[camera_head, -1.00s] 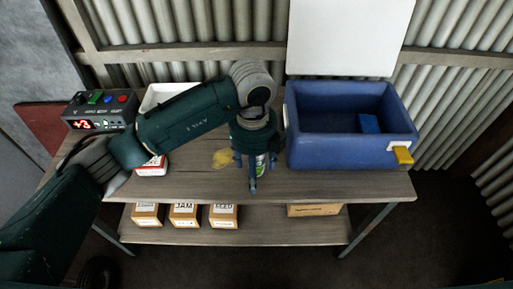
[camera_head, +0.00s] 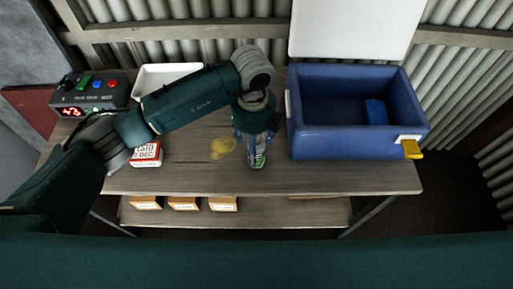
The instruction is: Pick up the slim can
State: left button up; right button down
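The slim can (camera_head: 258,160), silvery with some green near its bottom, stands near the middle of the workbench top. My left gripper (camera_head: 254,146) points down over it from above. Its fingers are around the can's upper part, and the hand hides the can's top. Whether the fingers press on the can is too small to tell. My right gripper is out of view.
A blue bin (camera_head: 350,143) with a small blue block (camera_head: 376,111) inside stands right of the can. A red-and-white box (camera_head: 146,155), a white tray (camera_head: 150,84) and a control box (camera_head: 90,97) are left. A yellow stain (camera_head: 222,148) marks the bench.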

aim_at(257, 155)
pick_arm(q)
jog(key=shift+f, duration=0.35)
jog(key=f, duration=0.1)
jog(key=f+p, duration=0.1)
jog(key=f, duration=0.1)
jog(key=f+p, duration=0.1)
jog(key=f, duration=0.1)
jog(key=shift+d, duration=0.35)
jog(key=shift+w+f, duration=0.1)
jog(key=shift+f, duration=0.1)
jog(key=shift+r, duration=0.1)
grip_shut()
